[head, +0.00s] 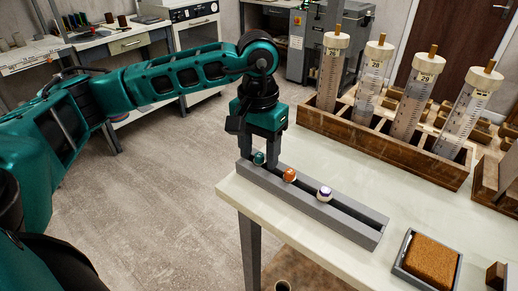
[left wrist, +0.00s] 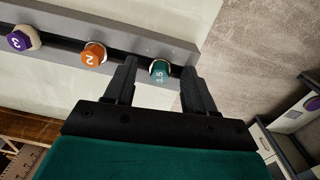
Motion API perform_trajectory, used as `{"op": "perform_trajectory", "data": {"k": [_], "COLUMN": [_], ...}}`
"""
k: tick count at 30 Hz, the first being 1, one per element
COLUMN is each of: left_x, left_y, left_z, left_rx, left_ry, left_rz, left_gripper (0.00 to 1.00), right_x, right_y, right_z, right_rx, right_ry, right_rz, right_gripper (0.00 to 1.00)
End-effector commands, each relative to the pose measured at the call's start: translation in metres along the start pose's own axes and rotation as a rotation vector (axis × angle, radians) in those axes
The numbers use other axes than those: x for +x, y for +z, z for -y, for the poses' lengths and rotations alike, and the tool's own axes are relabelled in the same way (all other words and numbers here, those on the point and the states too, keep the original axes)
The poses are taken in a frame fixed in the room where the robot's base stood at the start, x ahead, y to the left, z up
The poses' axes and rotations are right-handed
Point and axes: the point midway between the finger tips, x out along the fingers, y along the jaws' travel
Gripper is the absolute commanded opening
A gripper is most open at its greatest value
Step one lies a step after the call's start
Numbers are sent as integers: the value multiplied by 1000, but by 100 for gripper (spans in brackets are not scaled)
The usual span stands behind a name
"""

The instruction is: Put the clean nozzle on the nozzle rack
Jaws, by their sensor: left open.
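The nozzle rack (head: 345,232) is a long grey channel along the table's left edge; it also shows in the left wrist view (left wrist: 135,45). In the left wrist view the teal nozzle (left wrist: 159,71) reads 15, the orange (left wrist: 93,54) 2 and the purple (left wrist: 23,39) 3. My left gripper (left wrist: 157,85) is open, its fingers on either side of the teal nozzle. Contact cannot be told. My right gripper is out of view.
A wooden rack (head: 400,150) with several graduated cylinders stands at the back right. A tray (head: 402,271) holding a brown sponge-like block (head: 430,262) lies at the front right. The table (head: 310,160) between them is clear. Benches stand beyond.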

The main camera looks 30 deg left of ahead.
Motion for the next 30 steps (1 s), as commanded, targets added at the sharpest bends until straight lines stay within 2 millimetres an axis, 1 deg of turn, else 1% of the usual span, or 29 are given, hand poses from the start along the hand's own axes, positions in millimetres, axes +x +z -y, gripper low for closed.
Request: {"op": "perform_trajectory", "data": {"k": [7,8,11,14,18,24,27,30], "left_x": [0,-3,-17,-38,-71,-110,-122,-127], "left_y": [0,0,-1,-1,-1,-1,0,0], "left_z": [0,0,0,0,-1,0,0,0], "left_rx": [0,0,0,1,1,1,1,1], "left_ry": [0,0,0,1,2,1,0,0], "left_rz": [0,-2,-4,-6,-5,-4,-2,-1], "left_gripper": [55,55,55,55,55,55,55,55], "right_x": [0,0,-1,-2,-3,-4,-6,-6], "right_y": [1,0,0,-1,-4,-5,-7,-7], "right_z": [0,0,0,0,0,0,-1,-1], "right_rx": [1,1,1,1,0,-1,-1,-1], "right_ry": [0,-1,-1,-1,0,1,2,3], "right_rz": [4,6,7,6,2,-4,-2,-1], "right_gripper": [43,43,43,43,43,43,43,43]}}
